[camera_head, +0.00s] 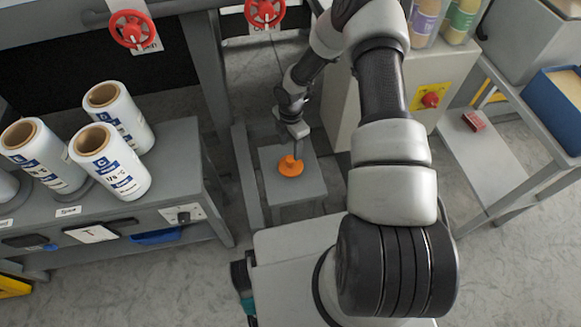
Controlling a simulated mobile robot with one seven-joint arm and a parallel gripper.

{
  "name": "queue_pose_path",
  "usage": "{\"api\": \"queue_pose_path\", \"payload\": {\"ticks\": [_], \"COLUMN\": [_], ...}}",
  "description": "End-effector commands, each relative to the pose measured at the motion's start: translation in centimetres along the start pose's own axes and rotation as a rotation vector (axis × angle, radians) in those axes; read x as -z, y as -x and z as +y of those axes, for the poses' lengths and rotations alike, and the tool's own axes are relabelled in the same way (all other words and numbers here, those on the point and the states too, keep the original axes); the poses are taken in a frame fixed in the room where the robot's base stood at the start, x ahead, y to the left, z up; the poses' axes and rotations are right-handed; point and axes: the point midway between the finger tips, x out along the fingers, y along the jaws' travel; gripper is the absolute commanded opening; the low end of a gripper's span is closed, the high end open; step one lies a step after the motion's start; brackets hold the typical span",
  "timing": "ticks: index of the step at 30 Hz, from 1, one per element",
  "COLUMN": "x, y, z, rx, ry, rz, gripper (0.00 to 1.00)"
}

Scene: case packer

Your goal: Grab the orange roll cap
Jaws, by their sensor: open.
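The orange roll cap (290,167) lies on a small grey stand (309,185). It is a flat round disc with a raised middle. My gripper (297,147) is directly above the cap, pointing down, with its fingertips close to the raised middle. The jaws are open. I cannot tell whether the fingers touch the cap or sit around its raised part. My arm comes in from the right and hides part of the area behind the gripper.
Several white film rolls (119,178) stand on a grey bench at left. Red handwheels (132,29) are at the top. A grey cabinet with a red knob (430,100) stands right of the stand. A shelf cart with a blue bin (556,105) is at far right.

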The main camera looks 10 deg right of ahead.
Motion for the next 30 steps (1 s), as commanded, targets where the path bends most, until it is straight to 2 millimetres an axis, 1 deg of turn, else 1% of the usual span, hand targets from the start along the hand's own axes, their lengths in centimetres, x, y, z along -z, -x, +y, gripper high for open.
{"api": "queue_pose_path", "payload": {"ticks": [1, 3, 11, 15, 19, 22, 29, 30], "x": [0.1, 0.0, 0.0, -0.1, -0.2, -0.2, -0.2, -0.2], "y": [-1.3, -2.3, -4.1, -6.3, -8.0, -8.7, -8.7, -8.7], "z": [0.0, -0.1, 0.0, 0.2, 0.3, 0.3, 0.3, 0.3], "rx": [0.002, 0.002, 0.001, 0.002, 0.000, -0.001, -0.001, -0.001], "ry": [0.000, 0.000, -0.002, -0.002, -0.002, -0.003, -0.003, -0.003], "rz": [0.001, 0.000, 0.000, 0.001, -0.001, -0.001, -0.002, -0.002], "gripper": [0.51, 0.51, 0.51, 0.51, 0.51, 0.51, 0.51, 0.46]}}
